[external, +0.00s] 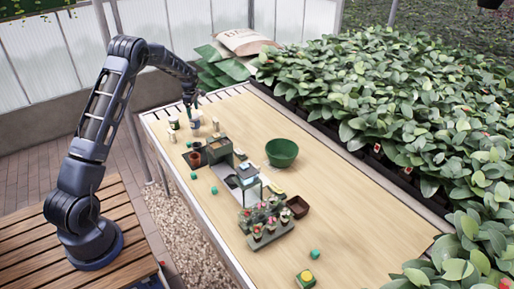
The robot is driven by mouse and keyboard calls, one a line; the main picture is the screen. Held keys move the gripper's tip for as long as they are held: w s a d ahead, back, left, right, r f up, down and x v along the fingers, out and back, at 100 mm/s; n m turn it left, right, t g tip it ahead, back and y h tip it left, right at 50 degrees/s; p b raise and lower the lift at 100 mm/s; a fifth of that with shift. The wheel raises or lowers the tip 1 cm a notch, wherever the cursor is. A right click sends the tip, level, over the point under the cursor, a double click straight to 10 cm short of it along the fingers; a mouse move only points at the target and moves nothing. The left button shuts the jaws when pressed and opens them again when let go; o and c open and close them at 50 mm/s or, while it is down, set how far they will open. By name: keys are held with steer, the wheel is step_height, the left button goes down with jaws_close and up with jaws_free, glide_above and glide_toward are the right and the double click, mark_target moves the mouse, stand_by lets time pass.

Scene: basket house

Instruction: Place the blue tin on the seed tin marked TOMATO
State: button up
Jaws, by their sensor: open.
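My gripper (191,104) is open at the far left end of the wooden table. It is just above a small white and blue tin (195,124), which looks like the blue tin. A gap seems to separate them, but I cannot tell exactly. A pale tin with a green band (173,123) stands to the left of it. No label is readable at this size, so I cannot tell which tin is marked TOMATO.
Small pale items (215,125) stand near the tins. The right front of the table is mostly clear.

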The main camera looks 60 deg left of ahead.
mark_target(194, 116)
steer(key=shift+r, duration=2.15)
steer(key=shift+d+r, duration=0.25)
steer(key=shift+r, duration=0.05)
steer(key=s+d+r+m+t, duration=0.15)
steer(key=d+r+m, duration=0.45)
steer(key=d+r, duration=1.05)
steer(key=s+d+r+m, duration=0.3)
steer(key=s+d+r, duration=0.2)
steer(key=d, duration=0.3)
steer(key=s+d+r+m, duration=0.4)
steer(key=d, duration=0.4)
steer(key=s+d+r+m+t, duration=0.1)
steer(key=s+d+r+m, duration=0.1)
steer(key=s+d+m, duration=0.35)
steer(key=s+d+r+m+t, duration=0.1)
steer(key=s+d+r+m, duration=0.1)
steer(key=s+d, duration=0.65)
steer(key=s+d+f+m, duration=0.2)
steer(key=s+d+m, duration=0.1)
steer(key=s, duration=0.4)
steer(key=s+d+f+m+t, duration=0.1)
steer(key=s+d+f+m, duration=0.1)
steer(key=s, duration=0.6)
steer(key=shift+s+d+f+m, duration=0.3)
steer(key=shift+d+m, duration=0.45)
steer(key=shift+d, duration=0.25)
